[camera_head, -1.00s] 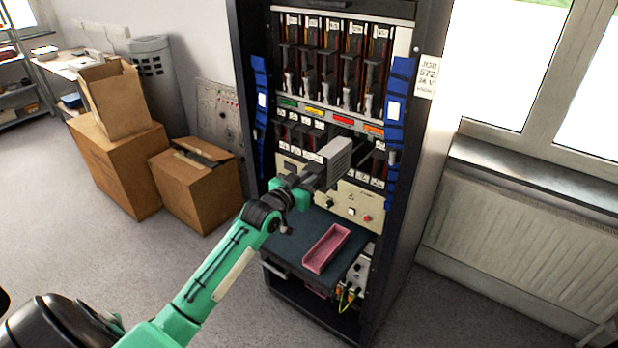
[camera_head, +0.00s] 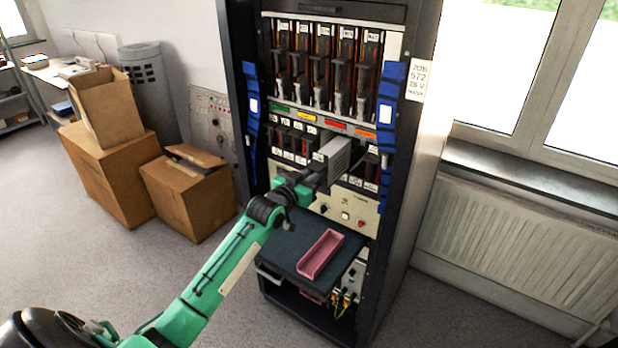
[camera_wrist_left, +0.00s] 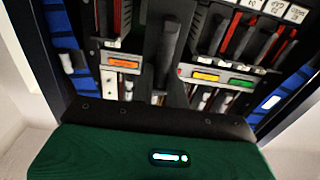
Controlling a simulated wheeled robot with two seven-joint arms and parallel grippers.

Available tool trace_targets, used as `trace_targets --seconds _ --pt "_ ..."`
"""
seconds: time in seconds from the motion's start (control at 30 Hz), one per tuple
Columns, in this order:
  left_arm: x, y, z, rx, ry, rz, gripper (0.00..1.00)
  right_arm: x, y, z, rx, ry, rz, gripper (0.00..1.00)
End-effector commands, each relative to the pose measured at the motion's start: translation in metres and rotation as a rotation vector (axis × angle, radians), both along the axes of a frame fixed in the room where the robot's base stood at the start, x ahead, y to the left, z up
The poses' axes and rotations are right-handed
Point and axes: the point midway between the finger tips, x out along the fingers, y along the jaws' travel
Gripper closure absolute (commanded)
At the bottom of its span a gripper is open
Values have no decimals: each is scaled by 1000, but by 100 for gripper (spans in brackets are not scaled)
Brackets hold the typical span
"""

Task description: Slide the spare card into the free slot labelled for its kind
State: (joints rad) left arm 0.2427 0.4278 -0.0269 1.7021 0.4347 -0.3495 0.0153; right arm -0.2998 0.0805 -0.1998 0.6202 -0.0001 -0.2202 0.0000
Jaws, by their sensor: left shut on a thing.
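My left gripper (camera_head: 318,170) is shut on a grey, box-like card (camera_head: 339,151), held in front of the rack's lower card row (camera_head: 292,142). The card covers part of this row, so I cannot tell whether its far end is inside a slot. Above the row runs a strip with green, yellow, red (camera_head: 335,125) and orange (camera_head: 366,133) labels. In the left wrist view the orange label (camera_wrist_left: 122,63), yellow label (camera_wrist_left: 205,76) and green label (camera_wrist_left: 242,82) show. A dark upright shape there hides the middle. Small label texts are unreadable. My right gripper is out of view.
A pink tray (camera_head: 308,268) lies on the dark shelf (camera_head: 285,248) below the card. Blue straps (camera_head: 392,110) hang at both sides of the rack opening. An upper row of tall cards (camera_head: 320,65) fills the top. Cardboard boxes (camera_head: 190,200) stand left, a radiator (camera_head: 510,250) right.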

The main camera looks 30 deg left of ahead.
Motion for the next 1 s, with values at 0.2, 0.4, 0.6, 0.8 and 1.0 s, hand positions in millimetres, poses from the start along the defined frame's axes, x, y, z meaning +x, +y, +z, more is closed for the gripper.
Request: trace_targets --seconds 0.2,0.4,0.6,0.8,1.0 --pt "4 0 2 0 -4 0 100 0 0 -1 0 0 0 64" --pt "4 0 2 0 -3 0 100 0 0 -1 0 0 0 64" --pt "10 -1 1 0 -3 0 100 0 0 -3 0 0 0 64" --pt "23 -2 0 0 -3 0 100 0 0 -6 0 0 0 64" --pt "35 -3 0 0 -3 0 100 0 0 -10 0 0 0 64"
